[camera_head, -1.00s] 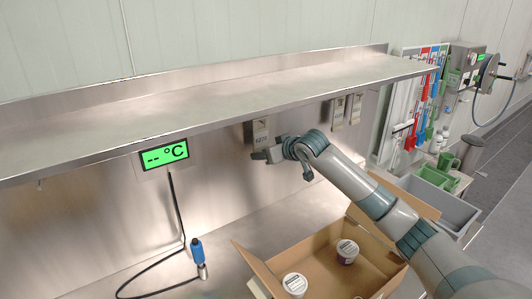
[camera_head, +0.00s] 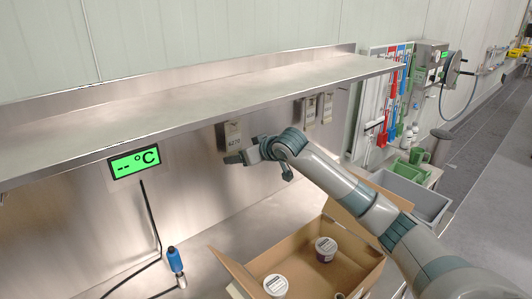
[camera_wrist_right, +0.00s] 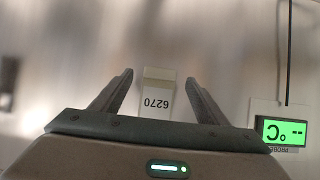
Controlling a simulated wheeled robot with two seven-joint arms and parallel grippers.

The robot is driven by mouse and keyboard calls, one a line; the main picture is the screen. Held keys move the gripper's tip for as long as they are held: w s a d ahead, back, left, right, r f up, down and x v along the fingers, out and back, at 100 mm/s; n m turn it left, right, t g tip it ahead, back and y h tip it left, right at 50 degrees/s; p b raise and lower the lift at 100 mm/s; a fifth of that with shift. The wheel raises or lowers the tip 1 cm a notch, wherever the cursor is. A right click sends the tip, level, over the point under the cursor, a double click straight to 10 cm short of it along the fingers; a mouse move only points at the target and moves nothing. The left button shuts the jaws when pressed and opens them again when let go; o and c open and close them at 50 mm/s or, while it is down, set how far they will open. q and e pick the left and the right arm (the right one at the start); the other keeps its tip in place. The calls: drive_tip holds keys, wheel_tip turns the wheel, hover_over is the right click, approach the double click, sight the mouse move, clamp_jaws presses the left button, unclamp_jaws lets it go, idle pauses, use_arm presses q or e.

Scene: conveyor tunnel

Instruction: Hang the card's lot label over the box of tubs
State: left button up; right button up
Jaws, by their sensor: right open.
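A grey label marked 6270 (camera_head: 232,134) hangs on the steel wall under the shelf. My right gripper (camera_head: 236,158) is at its lower end, with the arm coming in from the right. In the right wrist view the fingers of the gripper (camera_wrist_right: 159,78) are open, with the label (camera_wrist_right: 157,97) appearing upside down between them; contact cannot be told. The box of tubs (camera_head: 246,276) is an open cardboard box on the counter below. It holds white-lidded tubs, one at the back (camera_head: 326,244) and one at the front left (camera_head: 276,285). No card is clearly seen. My left gripper is out of view.
Two more hanging labels (camera_head: 305,109) and (camera_head: 327,107) are right of the first. The shelf (camera_head: 190,104) overhangs the wall. A green temperature display (camera_head: 135,162) and a blue-handled probe (camera_head: 175,260) with a black cable are at left. A grey bin (camera_head: 412,197) stands at right.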

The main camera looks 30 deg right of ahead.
drive_tip(key=b+v, duration=0.4)
drive_tip(key=v, duration=1.1)
drive_tip(key=shift+b, duration=0.35)
drive_tip(key=shift+s, duration=0.1)
